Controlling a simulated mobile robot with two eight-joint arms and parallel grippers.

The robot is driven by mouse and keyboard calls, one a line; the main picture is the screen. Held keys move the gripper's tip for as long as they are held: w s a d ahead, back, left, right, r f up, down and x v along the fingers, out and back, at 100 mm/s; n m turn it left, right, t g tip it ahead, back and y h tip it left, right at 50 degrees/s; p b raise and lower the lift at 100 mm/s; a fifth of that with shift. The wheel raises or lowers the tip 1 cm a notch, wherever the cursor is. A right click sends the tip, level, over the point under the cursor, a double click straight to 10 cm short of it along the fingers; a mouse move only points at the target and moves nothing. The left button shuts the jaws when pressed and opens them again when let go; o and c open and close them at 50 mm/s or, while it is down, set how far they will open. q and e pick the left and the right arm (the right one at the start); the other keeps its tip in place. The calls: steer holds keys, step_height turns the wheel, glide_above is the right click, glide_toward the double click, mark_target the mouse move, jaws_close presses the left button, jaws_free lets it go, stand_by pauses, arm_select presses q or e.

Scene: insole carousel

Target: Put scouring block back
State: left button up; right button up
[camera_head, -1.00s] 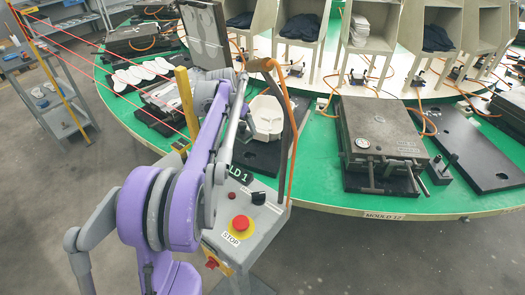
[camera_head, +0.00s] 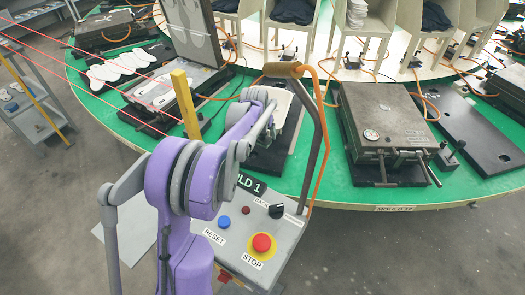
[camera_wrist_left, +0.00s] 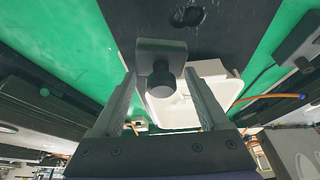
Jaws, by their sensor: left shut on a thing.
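My left gripper (camera_wrist_left: 163,88) is shut on a dark grey block with a round knob (camera_wrist_left: 163,78), which I take to be the scouring block. In the left wrist view the knob sits between the fingertips. A white tray (camera_wrist_left: 222,84) is behind it, partly hidden by the block and a finger; I cannot tell whether they touch. In the head view the white tray (camera_head: 291,112) is beside my left wrist, on a black base plate, and my own arm hides the fingers and the block. My right gripper is not in view.
The control box (camera_head: 236,238) with its red stop button stands before the green table edge (camera_head: 330,200). A hose frame (camera_head: 317,130) and yellow post (camera_head: 186,103) rise near my arm. The open mould (camera_head: 190,75) is left; a closed mould (camera_head: 385,110) is right.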

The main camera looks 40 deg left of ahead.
arm_select(q)
step_height(320, 180, down, 8)
steer(key=shift+f, duration=0.1)
stand_by(0.4)
steer(key=o, duration=1.3)
steer(key=shift+r, duration=0.2)
steer(key=v, duration=1.2)
steer(key=shift+d+f, duration=0.1)
